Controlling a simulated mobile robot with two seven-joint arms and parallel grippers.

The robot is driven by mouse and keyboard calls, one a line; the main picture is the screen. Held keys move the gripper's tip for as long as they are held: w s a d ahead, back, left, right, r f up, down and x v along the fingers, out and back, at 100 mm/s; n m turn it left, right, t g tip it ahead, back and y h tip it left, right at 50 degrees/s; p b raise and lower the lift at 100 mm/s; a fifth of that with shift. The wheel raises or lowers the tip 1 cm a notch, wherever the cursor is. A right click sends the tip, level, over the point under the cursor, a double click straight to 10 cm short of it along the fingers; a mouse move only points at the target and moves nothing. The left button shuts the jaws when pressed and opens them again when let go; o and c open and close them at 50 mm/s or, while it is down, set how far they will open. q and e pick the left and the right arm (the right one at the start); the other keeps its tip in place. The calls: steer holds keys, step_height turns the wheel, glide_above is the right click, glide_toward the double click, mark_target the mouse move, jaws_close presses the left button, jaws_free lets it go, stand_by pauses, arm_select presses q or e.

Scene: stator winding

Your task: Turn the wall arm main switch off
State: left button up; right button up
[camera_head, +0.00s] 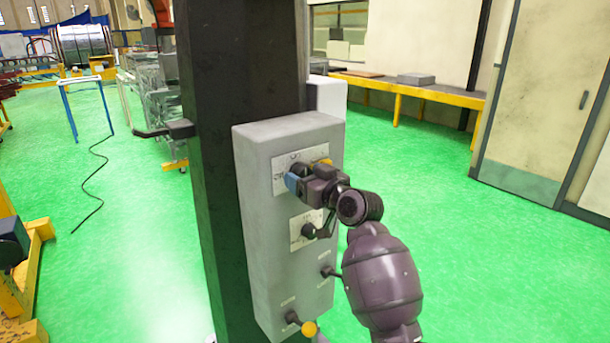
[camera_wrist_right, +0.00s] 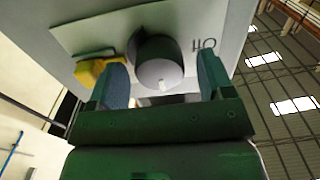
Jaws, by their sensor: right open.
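A grey control box (camera_head: 262,232) is fixed to a dark column. Its upper white plate (camera_head: 284,160) carries a dark rotary knob, which shows clearly in the right wrist view (camera_wrist_right: 158,62). A white mark shows on the knob's end, and lettering is on the plate beside it. My right gripper (camera_head: 305,174) is at this plate in the head view and covers most of the knob there. In the right wrist view its two blue-grey fingers (camera_wrist_right: 163,82) are open, one on each side of the knob. Contact cannot be told. My left gripper is not in view.
A yellow part (camera_wrist_right: 98,72) sits beside the knob, close to one finger. Below are a second dark knob (camera_head: 309,230), a black lever (camera_head: 329,271) and a yellow-ended lever (camera_head: 309,328). The dark column (camera_head: 212,120) stands behind the box. Green floor (camera_head: 450,200) is open at right.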

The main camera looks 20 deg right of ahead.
steer(key=shift+w, duration=0.25)
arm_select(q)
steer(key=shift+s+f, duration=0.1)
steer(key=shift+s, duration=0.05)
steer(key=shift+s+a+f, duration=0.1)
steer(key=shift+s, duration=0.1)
arm_select(e)
steer(key=shift+c, duration=0.3)
steer(key=c, duration=0.9)
steer(key=shift+o, duration=0.2)
